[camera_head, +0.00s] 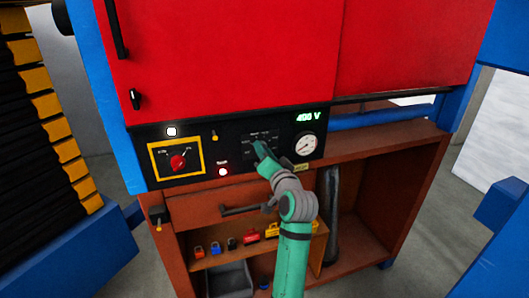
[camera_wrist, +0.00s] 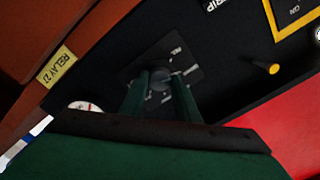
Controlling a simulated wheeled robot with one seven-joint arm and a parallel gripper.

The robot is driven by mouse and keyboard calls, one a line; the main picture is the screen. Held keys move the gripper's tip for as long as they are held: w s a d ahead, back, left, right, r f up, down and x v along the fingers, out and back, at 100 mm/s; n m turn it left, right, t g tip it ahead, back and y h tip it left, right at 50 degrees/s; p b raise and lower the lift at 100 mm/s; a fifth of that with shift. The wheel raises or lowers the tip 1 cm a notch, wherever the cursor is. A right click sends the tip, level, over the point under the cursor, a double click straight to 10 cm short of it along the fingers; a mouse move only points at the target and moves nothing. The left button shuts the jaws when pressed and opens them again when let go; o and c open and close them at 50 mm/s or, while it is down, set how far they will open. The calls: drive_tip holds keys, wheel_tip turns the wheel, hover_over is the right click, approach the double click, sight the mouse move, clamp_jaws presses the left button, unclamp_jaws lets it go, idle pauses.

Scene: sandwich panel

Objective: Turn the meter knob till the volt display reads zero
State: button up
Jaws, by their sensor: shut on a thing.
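The green volt display (camera_head: 308,118) at the upper right of the black panel (camera_head: 234,140) reads "400 V". My gripper (camera_head: 261,150) is at the middle of the panel and hides the meter knob in the head view. In the wrist view the dark round meter knob (camera_wrist: 162,79) sits on a plate with white marks, part of them covered. My gripper's two green fingers (camera_wrist: 162,88) are on either side of the knob, shut on it. Which mark the knob points to cannot be made out.
A red knob (camera_head: 178,162) in a yellow frame and a yellow toggle (camera_head: 214,137) are to the left. A round gauge (camera_head: 306,145) is to the right. Below are a drawer handle (camera_head: 240,210) and a shelf with several padlocks. Red doors (camera_head: 230,60) are above.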

drive_tip(key=o, duration=1)
drive_tip(key=shift+o, duration=0.2)
drive_tip(key=shift+s, duration=0.1)
drive_tip(key=v, duration=1)
drive_tip(key=shift+s+d, duration=0.15)
drive_tip(key=shift+s, duration=0.15)
drive_tip(key=shift+f, duration=0.1)
